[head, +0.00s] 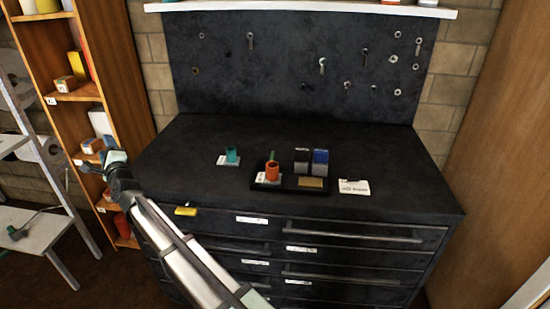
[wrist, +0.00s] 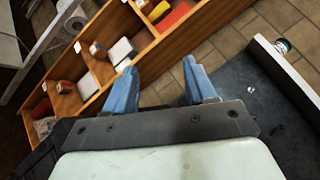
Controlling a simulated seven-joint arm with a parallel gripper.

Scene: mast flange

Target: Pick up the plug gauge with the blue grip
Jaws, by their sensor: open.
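My gripper (head: 100,160) is off to the left, beyond the cabinet's left edge and well away from the tray. In the wrist view my gripper (wrist: 160,82) has its two blue fingers apart with nothing between them. The gauge is not in the wrist view.
An orange cup (head: 272,173) with a green item and a brass-coloured plate (head: 311,183) are on the tray. A teal cup (head: 231,155) stands to the left, a white card (head: 354,187) to the right. A wooden shelf (head: 108,75) is near my gripper.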

